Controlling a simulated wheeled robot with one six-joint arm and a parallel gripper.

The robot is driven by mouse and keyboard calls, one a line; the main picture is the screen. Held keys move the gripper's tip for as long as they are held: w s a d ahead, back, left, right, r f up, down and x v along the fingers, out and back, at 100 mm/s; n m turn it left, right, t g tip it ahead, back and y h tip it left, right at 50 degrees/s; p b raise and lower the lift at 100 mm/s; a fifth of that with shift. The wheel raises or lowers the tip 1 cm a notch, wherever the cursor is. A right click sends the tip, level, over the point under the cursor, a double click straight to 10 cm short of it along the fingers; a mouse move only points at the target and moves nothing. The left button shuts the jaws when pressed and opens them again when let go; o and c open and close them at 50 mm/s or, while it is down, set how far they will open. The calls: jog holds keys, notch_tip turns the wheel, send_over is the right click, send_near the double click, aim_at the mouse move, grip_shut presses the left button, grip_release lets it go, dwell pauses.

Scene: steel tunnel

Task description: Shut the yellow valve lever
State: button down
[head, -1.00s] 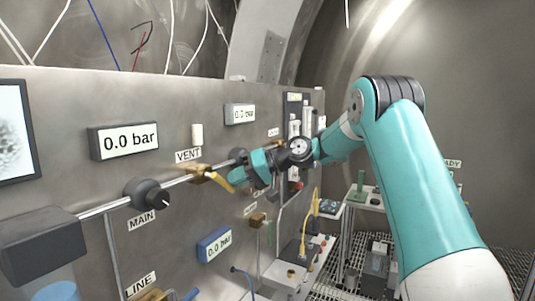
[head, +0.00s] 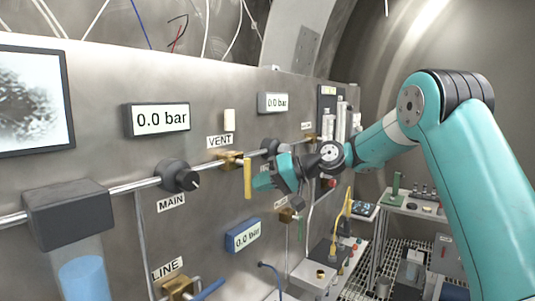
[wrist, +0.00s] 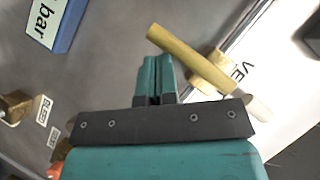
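The yellow valve lever (head: 248,178) hangs straight down from its brass valve body (head: 229,160), across the pipe, under the VENT label. In the wrist view the lever (wrist: 190,57) runs diagonally beside my fingertips, with the brass body (wrist: 207,68) behind it. My gripper (head: 260,182) is just right of the lever in the head view. In the wrist view its two teal fingers (wrist: 156,68) are together with only a thin slit between them and hold nothing. A small gap shows between fingers and lever there; contact elsewhere is not clear.
A black MAIN knob (head: 179,176) sits left on the same pipe (head: 131,187). A blue-framed gauge (head: 243,236) is below the lever. Another brass valve (head: 178,287) is at the lower left by LINE. A bench (head: 411,210) stands to the right.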

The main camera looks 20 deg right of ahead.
jog(key=shift+s+a+f, duration=0.1)
jog(key=shift+a+f, duration=0.05)
dwell(0.5)
jog(key=s+d+b, duration=0.2)
jog(key=d, duration=1.1)
jog(key=shift+s, duration=0.3)
